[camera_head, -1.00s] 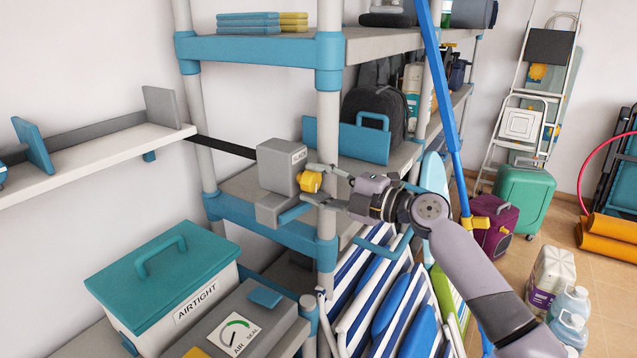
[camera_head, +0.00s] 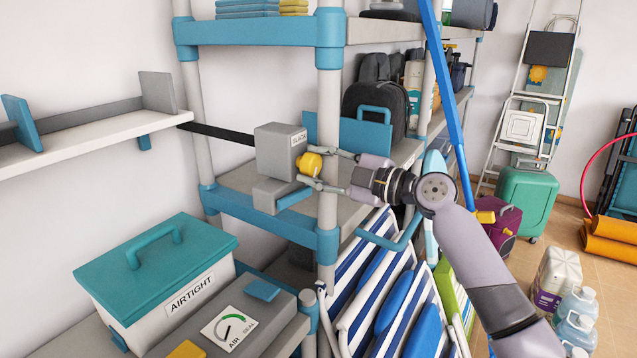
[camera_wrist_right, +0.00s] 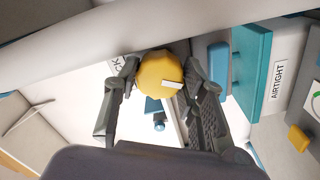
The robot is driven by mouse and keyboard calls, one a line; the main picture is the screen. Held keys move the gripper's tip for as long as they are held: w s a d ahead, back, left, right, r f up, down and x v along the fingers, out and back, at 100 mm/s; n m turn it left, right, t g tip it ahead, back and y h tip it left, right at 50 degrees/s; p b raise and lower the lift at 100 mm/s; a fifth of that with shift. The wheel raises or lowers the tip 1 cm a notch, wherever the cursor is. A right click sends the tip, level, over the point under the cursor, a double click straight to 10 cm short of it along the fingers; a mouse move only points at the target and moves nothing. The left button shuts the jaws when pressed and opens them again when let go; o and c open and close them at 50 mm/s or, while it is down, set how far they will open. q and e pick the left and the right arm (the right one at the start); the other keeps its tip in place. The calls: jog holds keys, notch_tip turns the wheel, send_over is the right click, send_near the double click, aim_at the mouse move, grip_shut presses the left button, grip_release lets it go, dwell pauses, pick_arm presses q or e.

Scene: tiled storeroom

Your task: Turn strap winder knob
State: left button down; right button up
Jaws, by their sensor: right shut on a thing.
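The strap winder (camera_head: 282,152) is a grey box with a label, mounted by the shelf post. Its yellow knob (camera_head: 311,164) sticks out on the right side. A black strap (camera_head: 222,134) runs from the box to the left. My right gripper (camera_head: 316,167) is shut on the knob, one finger above and one below it. In the right wrist view the round yellow knob (camera_wrist_right: 160,75), with a pale mark on its face, sits between the two dark fingers (camera_wrist_right: 160,92). My left gripper is not in view.
The shelf post (camera_head: 328,130) stands close beside the winder and the fingers. A teal-lidded box (camera_head: 155,262) labelled AIRTIGHT and a grey unit with a dial (camera_head: 228,328) sit below left. A blue pole (camera_head: 449,100) slants behind my right arm. Striped folded chairs stand below.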

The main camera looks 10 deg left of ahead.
jog(key=shift+f+m+b, duration=0.1)
jog(key=shift+m+b, duration=0.25)
jog(key=shift+m, duration=0.55)
jog(key=o, duration=0.9)
jog(key=shift+c, duration=0.2)
jog(key=v, duration=1.2)
